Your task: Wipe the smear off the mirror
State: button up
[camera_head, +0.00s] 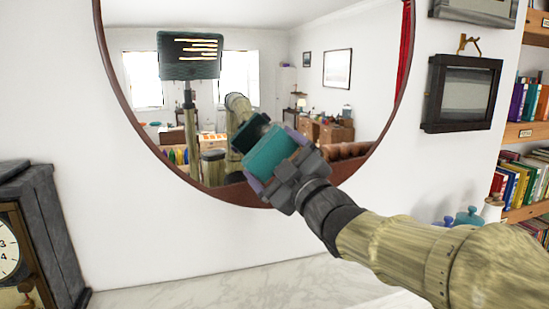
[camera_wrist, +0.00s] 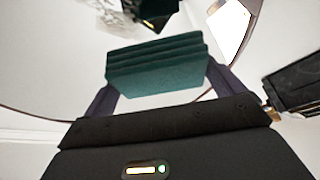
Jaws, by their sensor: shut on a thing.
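The round mirror (camera_head: 265,25) with a thin brown frame hangs on the white wall; part of its lower right is hidden by my gripper and arm. My gripper (camera_head: 277,162) is shut on a folded teal cloth (camera_head: 268,150) at the mirror's lower edge. In the wrist view the layered cloth (camera_wrist: 157,68) sits between the two dark purple fingers, with the mirror (camera_wrist: 60,65) behind it. I cannot tell whether the cloth touches the glass. I cannot make out a smear on the visible glass. My own screen and arm show as reflections.
A dark-cased clock (camera_head: 45,230) stands at the left on the pale marble mantel (camera_head: 240,287). A dark picture frame (camera_head: 462,93) hangs right of the mirror. Bookshelves (camera_head: 528,140) and teal-lidded jars (camera_head: 467,217) are at the far right. The mantel below my gripper looks clear.

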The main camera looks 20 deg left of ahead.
jog(key=shift+w+a+p, duration=0.4)
jog(key=shift+w+a, duration=0.1)
jog(key=shift+w, duration=0.25)
jog(key=shift+w+a+p, duration=0.4)
jog(key=shift+w+a, duration=0.1)
jog(key=shift+w, duration=0.3)
jog(key=shift+w+a+p, duration=0.4)
jog(key=shift+w+a, duration=0.1)
jog(key=shift+w, duration=0.25)
jog(key=shift+w+a, duration=0.45)
jog(key=shift+w, duration=0.3)
jog(key=shift+d, duration=0.1)
jog(key=shift+w+d+r, duration=0.1)
jog(key=shift+w+d, duration=0.4)
jog(key=shift+d, duration=0.3)
jog(key=shift+w+d+r, duration=0.1)
jog(key=shift+w+d, duration=0.35)
jog(key=shift+d, duration=0.35)
jog(key=shift+w+d+r+p, duration=0.1)
jog(key=shift+w+d+p, duration=0.2)
jog(key=shift+w+d, duration=0.4)
jog(key=shift+w+d+r+p, duration=0.1)
jog(key=shift+w+d+p, duration=0.25)
jog(key=shift+d, duration=0.55)
